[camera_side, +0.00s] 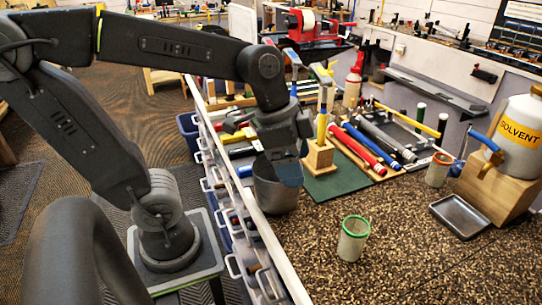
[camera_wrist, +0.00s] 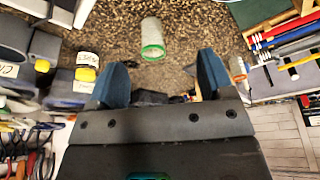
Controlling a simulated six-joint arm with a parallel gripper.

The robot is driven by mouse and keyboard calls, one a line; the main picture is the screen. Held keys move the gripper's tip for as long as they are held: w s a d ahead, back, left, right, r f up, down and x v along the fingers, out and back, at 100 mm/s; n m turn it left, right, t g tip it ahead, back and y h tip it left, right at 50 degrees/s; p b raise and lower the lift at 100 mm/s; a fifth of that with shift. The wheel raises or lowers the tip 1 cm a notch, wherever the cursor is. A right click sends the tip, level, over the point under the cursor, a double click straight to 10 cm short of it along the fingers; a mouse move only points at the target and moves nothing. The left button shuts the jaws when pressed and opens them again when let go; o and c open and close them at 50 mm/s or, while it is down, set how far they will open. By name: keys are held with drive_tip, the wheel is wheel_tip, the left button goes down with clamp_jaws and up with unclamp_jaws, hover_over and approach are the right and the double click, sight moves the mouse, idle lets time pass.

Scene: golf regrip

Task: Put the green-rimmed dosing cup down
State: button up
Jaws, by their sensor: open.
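The green-rimmed dosing cup (camera_side: 352,245) is a pale, translucent cup standing upright on the speckled brown bench top, green rim upward. It also shows in the wrist view (camera_wrist: 152,33), beyond and between my fingertips, with nothing gripping it. My gripper (camera_side: 287,172) is open, with blue fingers, to the left of and behind the cup in the side view, clear of it. In the wrist view my gripper (camera_wrist: 162,64) has nothing between its fingers. A dark grey bucket (camera_side: 275,195) sits just below my gripper in the side view, partly hidden by it.
A red-rimmed cup (camera_side: 437,172), a shallow metal tray (camera_side: 460,216) and a solvent jug (camera_side: 517,135) on a wooden block stand at the right. Coloured grips (camera_side: 362,150) and a green mat (camera_side: 337,184) lie behind. The bench around the green-rimmed cup is clear.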

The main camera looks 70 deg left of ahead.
drive_tip(key=s+n, duration=0.1)
drive_tip(key=n, duration=0.1)
drive_tip(key=s+a+n+t+y, duration=0.1)
drive_tip(key=s+a+n+t, duration=0.1)
drive_tip(key=n, duration=0.1)
drive_tip(key=shift+s+a+n+y, duration=0.15)
drive_tip(key=shift+s+n+y, duration=0.05)
drive_tip(key=shift+n+y, duration=0.1)
drive_tip(key=shift+o, duration=0.4)
drive_tip(key=shift+s+a+n, duration=0.3)
drive_tip(key=shift+s+n, duration=0.05)
drive_tip(key=shift+n, duration=0.35)
